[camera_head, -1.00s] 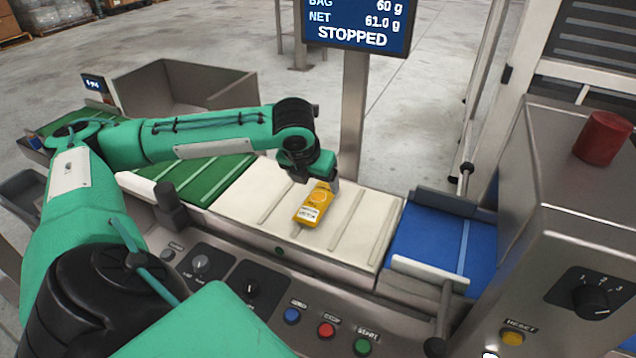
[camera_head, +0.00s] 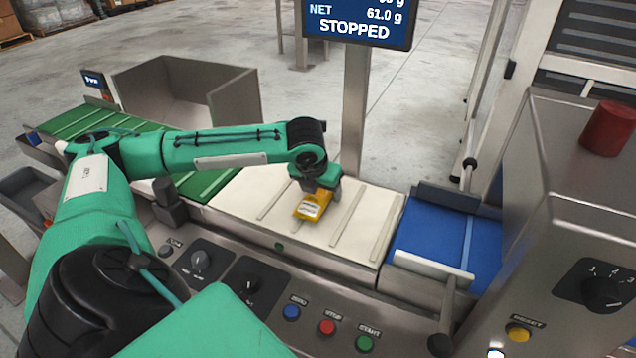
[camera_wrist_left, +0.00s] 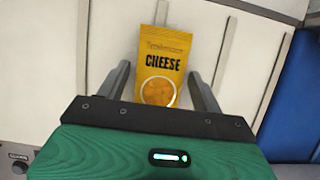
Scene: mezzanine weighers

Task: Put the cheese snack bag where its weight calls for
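The yellow cheese snack bag (camera_head: 309,208) lies on the white weighing belt (camera_head: 262,190), partly covered by my left gripper (camera_head: 320,192). In the left wrist view the bag (camera_wrist_left: 160,62) shows its CHEESE label. My left gripper (camera_wrist_left: 160,82) is open there, with one finger on each side of the bag's lower part and small gaps beside it. The display (camera_head: 357,22) reads NET 61.0 g and STOPPED; its top line is cut off. My right gripper is out of view.
A green belt (camera_head: 212,182) adjoins on the left and a blue belt (camera_head: 430,238) on the right. A grey open bin (camera_head: 235,108) stands behind the green belt. The front panel has blue (camera_head: 291,312), red (camera_head: 327,327) and green (camera_head: 365,343) buttons. A machine housing (camera_head: 560,190) stands at right.

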